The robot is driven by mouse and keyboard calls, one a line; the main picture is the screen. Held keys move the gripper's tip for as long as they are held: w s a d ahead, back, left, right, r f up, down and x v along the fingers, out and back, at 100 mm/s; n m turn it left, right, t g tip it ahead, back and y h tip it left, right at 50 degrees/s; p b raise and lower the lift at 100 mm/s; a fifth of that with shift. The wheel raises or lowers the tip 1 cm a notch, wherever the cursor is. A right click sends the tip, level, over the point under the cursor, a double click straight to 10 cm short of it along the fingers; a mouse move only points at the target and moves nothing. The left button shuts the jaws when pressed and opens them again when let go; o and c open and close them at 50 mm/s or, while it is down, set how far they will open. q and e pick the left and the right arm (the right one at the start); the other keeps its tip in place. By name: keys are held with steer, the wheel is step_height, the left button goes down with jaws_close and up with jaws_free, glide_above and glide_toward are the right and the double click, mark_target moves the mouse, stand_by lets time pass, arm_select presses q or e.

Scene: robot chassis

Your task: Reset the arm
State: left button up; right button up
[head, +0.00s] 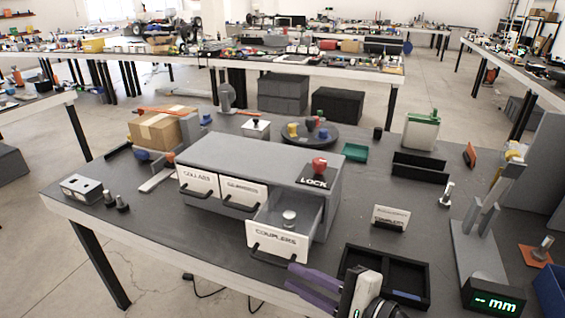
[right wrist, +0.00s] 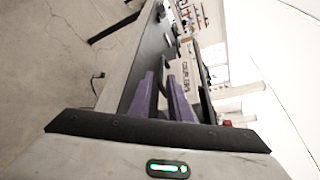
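My right gripper (head: 289,276) comes in at the bottom edge of the head view, at the front edge of the workbench (head: 150,222). Its two purple fingers stand apart with nothing between them, and the right wrist view also shows the gap (right wrist: 161,74). It is just in front of and below the open COUPLERS drawer (head: 277,239), apart from its handle as far as I can tell. A round metal part (head: 289,217) sits in that drawer. The grey drawer cabinet (head: 262,158) has its two other labelled drawers shut. My left gripper is not in view.
A black divided tray (head: 347,262) lies right of the gripper, with a COUPLERS label card (head: 390,217) behind it. A red LOCK knob (head: 319,166) tops the cabinet. A grey stand (head: 476,250) and a mm display (head: 494,298) are at right.

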steer(key=s+d+f+n+g+h, duration=0.1)
steer(key=s+d+f+n+h, duration=0.3)
steer(key=s+f+n, duration=0.4)
steer(key=s+d+f+n+g+h, duration=0.1)
steer(key=s+d+f+n+h, duration=0.3)
steer(key=s+d+f+n, duration=0.3)
steer(key=s+f+n, duration=0.1)
steer(key=s+f, duration=0.1)
steer(key=f, duration=0.2)
steer(key=s+f, duration=0.2)
steer(key=f, duration=0.3)
steer(key=shift+s+d+n+h, duration=0.2)
steer(key=shift+s+n+h, duration=0.1)
steer(key=shift+n+h, duration=0.1)
